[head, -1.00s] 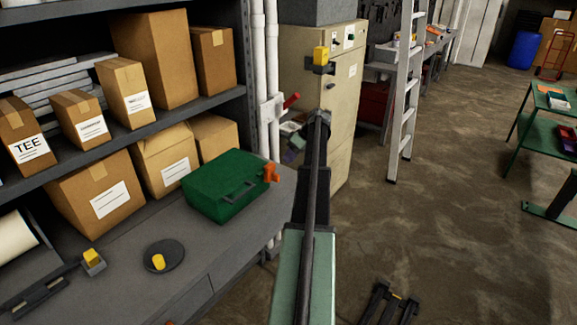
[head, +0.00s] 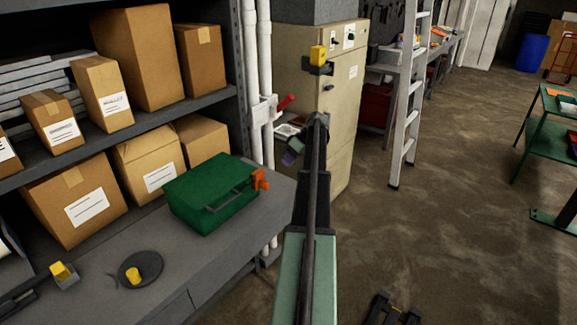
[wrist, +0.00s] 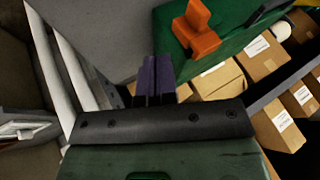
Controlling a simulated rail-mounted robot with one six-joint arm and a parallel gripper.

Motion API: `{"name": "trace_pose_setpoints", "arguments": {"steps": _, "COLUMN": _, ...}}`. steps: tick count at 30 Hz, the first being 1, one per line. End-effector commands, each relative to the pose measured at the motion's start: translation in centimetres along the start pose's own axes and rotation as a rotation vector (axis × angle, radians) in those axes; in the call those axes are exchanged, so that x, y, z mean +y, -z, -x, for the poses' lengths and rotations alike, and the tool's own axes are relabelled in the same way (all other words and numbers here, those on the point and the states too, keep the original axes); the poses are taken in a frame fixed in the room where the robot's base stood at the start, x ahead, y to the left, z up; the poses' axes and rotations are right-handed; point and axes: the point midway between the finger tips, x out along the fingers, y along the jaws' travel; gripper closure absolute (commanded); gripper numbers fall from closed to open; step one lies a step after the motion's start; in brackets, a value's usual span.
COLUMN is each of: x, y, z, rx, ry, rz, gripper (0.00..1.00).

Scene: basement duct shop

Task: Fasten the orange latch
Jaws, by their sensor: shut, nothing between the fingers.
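A closed green case (head: 205,196) with a dark handle lies on the grey workbench. Its orange latch (head: 260,179) is at the case's right end and sticks out from it. In the wrist view the latch (wrist: 197,30) shows as a base block with a raised tab, on the green case (wrist: 228,44). My gripper (head: 292,152) is right of the latch in the head view, partly hidden by my arm. In the wrist view its purple fingers (wrist: 154,66) are together and empty, below and left of the latch with a visible gap.
White pipes (head: 265,90) with a red-handled valve (head: 285,102) rise behind my gripper. A beige cabinet (head: 340,120) stands to the right. A shelf of cardboard boxes (head: 150,160) is behind the case. A dark disc with a yellow knob (head: 140,271) lies on the bench front.

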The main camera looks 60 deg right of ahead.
Motion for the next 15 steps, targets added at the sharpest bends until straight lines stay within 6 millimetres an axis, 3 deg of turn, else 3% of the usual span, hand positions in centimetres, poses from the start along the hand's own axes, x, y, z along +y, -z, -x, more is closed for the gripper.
{"name": "trace_pose_setpoints", "arguments": {"steps": 1, "x": 0.4, "y": -0.5, "z": -2.0, "rx": 0.000, "ry": 0.000, "rz": 0.001, "gripper": 1.00}}
{"name": "trace_pose_setpoints", "arguments": {"steps": 8, "x": 0.4, "y": -0.5, "z": -7.0, "rx": -0.001, "ry": 0.001, "rz": 0.000, "gripper": 1.00}}
{"name": "trace_pose_setpoints", "arguments": {"steps": 10, "x": -1.3, "y": -0.2, "z": -6.9, "rx": 0.000, "ry": 0.000, "rz": 0.000, "gripper": 1.00}}
{"name": "trace_pose_setpoints", "arguments": {"steps": 15, "x": -3.2, "y": -0.1, "z": -7.8, "rx": 0.000, "ry": 0.000, "rz": 0.000, "gripper": 1.00}}
